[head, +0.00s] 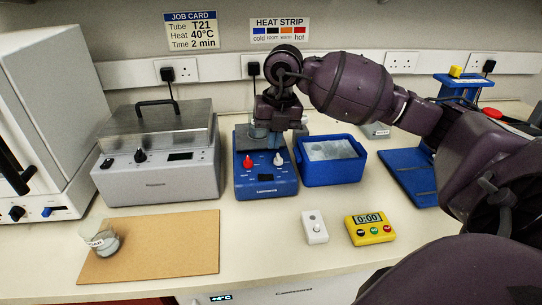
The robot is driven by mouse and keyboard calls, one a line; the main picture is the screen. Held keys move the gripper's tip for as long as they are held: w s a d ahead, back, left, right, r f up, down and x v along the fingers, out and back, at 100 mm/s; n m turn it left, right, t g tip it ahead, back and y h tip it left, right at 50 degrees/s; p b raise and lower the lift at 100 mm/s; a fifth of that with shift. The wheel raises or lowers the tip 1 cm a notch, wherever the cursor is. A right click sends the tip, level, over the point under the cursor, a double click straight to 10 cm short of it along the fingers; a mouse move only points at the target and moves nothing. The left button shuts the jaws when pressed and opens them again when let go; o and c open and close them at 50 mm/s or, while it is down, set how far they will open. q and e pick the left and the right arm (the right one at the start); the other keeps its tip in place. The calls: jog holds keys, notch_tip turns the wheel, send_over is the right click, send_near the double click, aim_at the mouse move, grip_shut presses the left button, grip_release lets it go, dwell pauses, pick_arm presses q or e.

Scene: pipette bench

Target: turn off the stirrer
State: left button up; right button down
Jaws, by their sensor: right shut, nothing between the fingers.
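The stirrer is taken to be the blue device (266,187) with a red knob (248,162), a pale knob (278,159) and a dark display on its front panel. My right gripper (273,136) reaches in from the right and points down over the back of the stirrer, behind the knobs. It is shut and empty. Its fingertips are hard to make out, and I cannot tell whether it touches anything. The gripper and wrist hide part of the stirrer's top, where something greyish shows. My left gripper is not in view.
A grey lidded bath (155,182) stands left of the stirrer. A blue tub (331,173) stands close on its right. A yellow timer (370,229) and white box (314,227) lie in front. A glass vessel (107,242) rests on a brown board (180,245).

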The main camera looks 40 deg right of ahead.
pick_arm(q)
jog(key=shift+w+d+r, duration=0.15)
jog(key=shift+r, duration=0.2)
pick_arm(e)
jog(key=shift+s+d+r, duration=0.1)
jog(key=shift+r, duration=1.2)
jog(key=shift+s+d+r, duration=0.1)
jog(key=shift+r, duration=1.2)
jog(key=shift+w+r, duration=0.1)
